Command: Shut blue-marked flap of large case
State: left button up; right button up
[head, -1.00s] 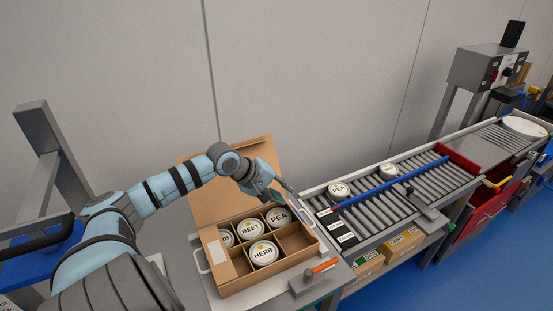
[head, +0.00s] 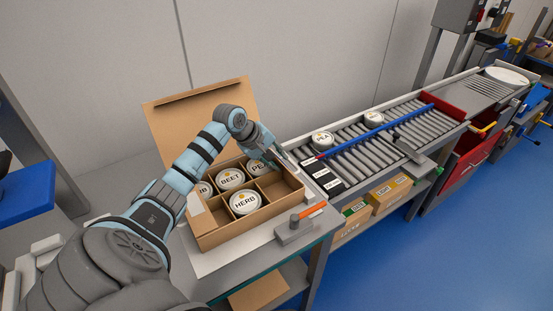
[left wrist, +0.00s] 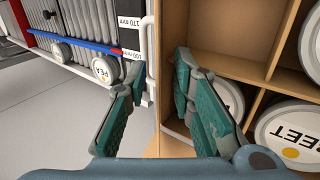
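The large cardboard case (head: 255,221) stands on the near table with its tall back lid (head: 190,115) raised. Its compartments hold tubs marked BEET (head: 230,179), HERB (head: 245,202) and PEA (head: 258,168), plus one partly hidden at left. A pale patch (head: 194,206) shows at the case's left end. I cannot make out a blue mark on any flap; my arm covers part of the case. My left gripper (head: 284,160) is at the right end of the case. In the left wrist view, its fingers (left wrist: 160,65) are apart, with the case's wall edge showing between them. My right gripper is not in view.
A roller conveyor (head: 370,140) with a blue bar (head: 380,130) and two tubs begins close to the case's right end. A grey block with an orange handle (head: 312,211) lies in front of the case. Small cartons (head: 390,194) sit on a shelf below.

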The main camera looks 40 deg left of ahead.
pick_arm(q)
jog(key=shift+r, duration=0.1)
grip_shut()
